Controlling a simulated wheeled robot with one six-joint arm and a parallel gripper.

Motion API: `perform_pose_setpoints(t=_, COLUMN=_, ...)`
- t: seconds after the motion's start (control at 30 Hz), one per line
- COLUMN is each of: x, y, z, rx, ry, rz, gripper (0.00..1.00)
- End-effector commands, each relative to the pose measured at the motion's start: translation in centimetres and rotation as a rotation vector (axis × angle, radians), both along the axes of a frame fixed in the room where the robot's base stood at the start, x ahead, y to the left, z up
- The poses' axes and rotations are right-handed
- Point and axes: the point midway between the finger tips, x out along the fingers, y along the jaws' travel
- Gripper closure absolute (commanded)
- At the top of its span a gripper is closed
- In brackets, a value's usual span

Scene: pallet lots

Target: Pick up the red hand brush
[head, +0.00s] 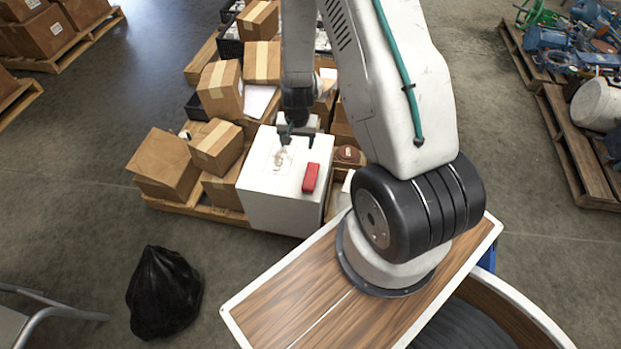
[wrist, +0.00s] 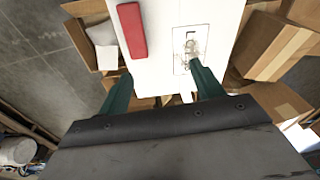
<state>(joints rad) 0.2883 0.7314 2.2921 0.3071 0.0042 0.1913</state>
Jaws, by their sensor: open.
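The red hand brush (head: 311,177) lies on top of a white box (head: 262,206), near its right side in the head view. In the wrist view the brush (wrist: 132,30) is at the upper left, on the white top (wrist: 165,40). My gripper (head: 297,143) is open and empty, above the back part of the white box. The brush lies apart from the fingers, toward the front right in the head view. In the wrist view the two green fingers (wrist: 163,88) point toward the white top, and the brush is ahead of the left finger.
A pale printed or small item (head: 280,160) lies on the white top beside the brush. Cardboard boxes (head: 215,147) crowd the pallet to the left and behind. A black bag (head: 163,293) stands on the floor.

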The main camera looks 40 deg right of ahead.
Motion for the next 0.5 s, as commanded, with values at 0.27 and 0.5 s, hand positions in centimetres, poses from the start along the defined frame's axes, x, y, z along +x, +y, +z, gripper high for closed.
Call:
perform_pose_setpoints(t=0.27, x=-3.1, y=-2.0, z=-8.4, rx=-0.045, ry=0.026, rz=-0.111, gripper=0.34)
perform_pose_setpoints(t=0.5, x=-3.6, y=-2.4, z=-10.9, rx=-0.054, ry=0.029, rz=-0.127, gripper=0.34)
